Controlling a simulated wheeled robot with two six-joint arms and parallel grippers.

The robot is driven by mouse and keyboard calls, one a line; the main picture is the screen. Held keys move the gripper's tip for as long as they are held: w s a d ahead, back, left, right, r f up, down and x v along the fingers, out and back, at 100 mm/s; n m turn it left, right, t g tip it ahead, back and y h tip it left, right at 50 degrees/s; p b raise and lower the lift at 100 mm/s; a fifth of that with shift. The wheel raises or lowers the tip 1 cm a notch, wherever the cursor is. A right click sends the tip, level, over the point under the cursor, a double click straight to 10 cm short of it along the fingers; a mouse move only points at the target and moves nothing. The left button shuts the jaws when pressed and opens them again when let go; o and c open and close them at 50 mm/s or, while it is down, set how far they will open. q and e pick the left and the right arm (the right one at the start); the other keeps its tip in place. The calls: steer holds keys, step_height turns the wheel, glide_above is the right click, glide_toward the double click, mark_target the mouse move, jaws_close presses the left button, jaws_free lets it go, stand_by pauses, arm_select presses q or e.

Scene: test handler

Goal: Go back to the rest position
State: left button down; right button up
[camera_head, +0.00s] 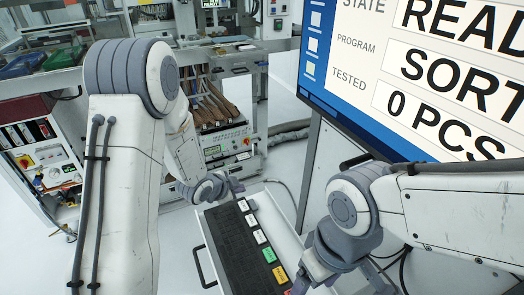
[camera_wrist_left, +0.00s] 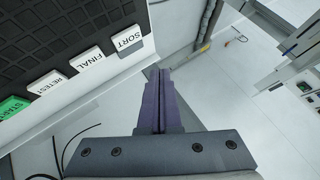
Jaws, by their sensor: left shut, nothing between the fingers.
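My left gripper (camera_head: 235,187) is at the far end of the dark key panel (camera_head: 228,237) in the head view. In the left wrist view its fingers (camera_wrist_left: 160,100) are shut with nothing between them. They are beside the white SORT key (camera_wrist_left: 127,38), and I cannot tell the exact gap. White FINAL (camera_wrist_left: 86,60) and RETEST (camera_wrist_left: 50,83) keys and a green key (camera_wrist_left: 13,105) follow in a row. My right gripper (camera_head: 325,278) is low at the right of the panel. Its fingertips are not clear, so its opening cannot be told.
A large screen (camera_head: 425,75) at the upper right reads SORT and 0 PCS. A yellow key (camera_head: 279,274) lies nearer me on the panel. A rack with cables (camera_head: 213,108) and a red-and-white equipment cabinet (camera_head: 45,150) stand behind. Pale floor (camera_wrist_left: 240,90) is clear beyond the left fingers.

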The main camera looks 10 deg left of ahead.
arm_select(q)
steer(key=shift+d+r, duration=0.1)
steer(key=s+d+r+n+g+y, duration=0.1)
steer(key=s+d+r+n+g, duration=0.1)
steer(key=s+d+r, duration=0.3)
steer(key=s+d+r+n+g+y, duration=0.1)
steer(key=s+d+r+g, duration=0.15)
steer(key=s, duration=0.45)
steer(key=s+d+r+n+g, duration=0.1)
steer(key=s+r+g, duration=0.1)
steer(key=s, duration=0.7)
steer(key=s+d+r+n+g, duration=0.1)
steer(key=s+d+r+g, duration=0.1)
steer(key=s, duration=0.8)
steer(key=shift+s+d+r+n, duration=0.25)
steer(key=shift+r+n, duration=0.15)
steer(key=shift+r, duration=0.2)
